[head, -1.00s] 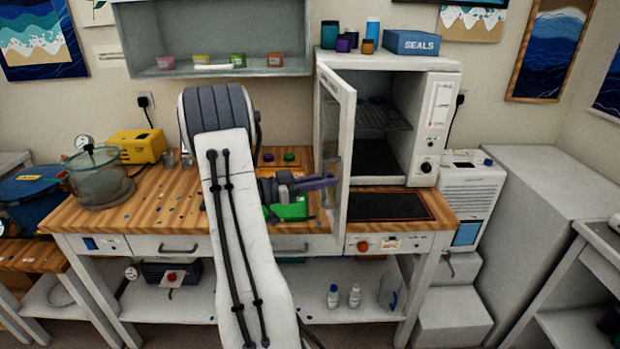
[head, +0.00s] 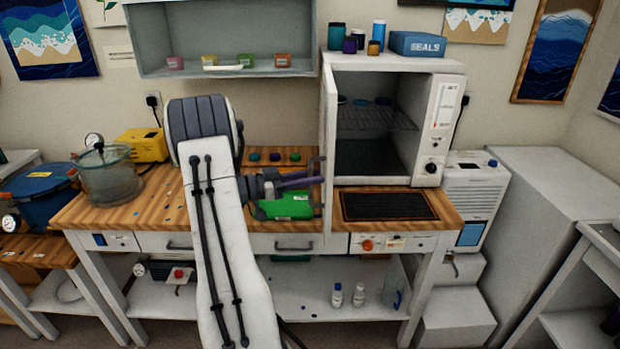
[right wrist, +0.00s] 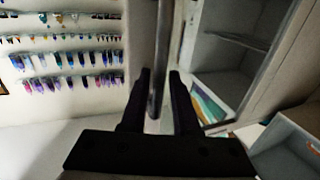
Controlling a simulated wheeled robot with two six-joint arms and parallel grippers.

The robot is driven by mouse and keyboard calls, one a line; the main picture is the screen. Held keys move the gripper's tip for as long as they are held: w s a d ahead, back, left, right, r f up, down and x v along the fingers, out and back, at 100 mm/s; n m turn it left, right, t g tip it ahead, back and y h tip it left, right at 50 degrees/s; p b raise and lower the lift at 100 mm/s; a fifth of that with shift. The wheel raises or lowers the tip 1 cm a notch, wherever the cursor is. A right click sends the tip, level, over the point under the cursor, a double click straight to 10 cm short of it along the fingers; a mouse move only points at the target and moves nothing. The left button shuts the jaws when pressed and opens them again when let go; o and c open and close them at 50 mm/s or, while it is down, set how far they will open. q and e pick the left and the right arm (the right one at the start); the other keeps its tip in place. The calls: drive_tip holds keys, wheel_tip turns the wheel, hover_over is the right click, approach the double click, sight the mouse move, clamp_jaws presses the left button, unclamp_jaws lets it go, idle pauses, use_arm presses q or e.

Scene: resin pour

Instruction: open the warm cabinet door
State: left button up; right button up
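The warm cabinet (head: 450,82) stands at the right end of the bench with its front open. A wire shelf (head: 375,119) shows inside. Its white door (head: 329,130) is swung out to the left and seen almost edge-on. My right gripper (head: 318,181) is at the outer side of the door, by its dark handle. In the right wrist view, the handle bar (right wrist: 158,60) runs between the two fingers of my right gripper (right wrist: 160,74). The fingers stand apart, with a small gap beside the bar. My left gripper is not in view.
A dark mat (head: 390,206) lies on the bench before the cabinet. A green tray (head: 286,206) is left of the door, near my right gripper. A glass pot (head: 110,178) stands farther left. A box marked SEALS (head: 417,44) and several jars are on top of the cabinet.

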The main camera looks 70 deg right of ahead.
drive_tip(key=shift+w+a+f, duration=0.1)
drive_tip(key=shift+w+a, duration=0.1)
drive_tip(key=shift+w, duration=0.05)
drive_tip(key=b+v, duration=0.2)
drive_tip(key=v, duration=0.8)
drive_tip(key=shift+b, duration=0.35)
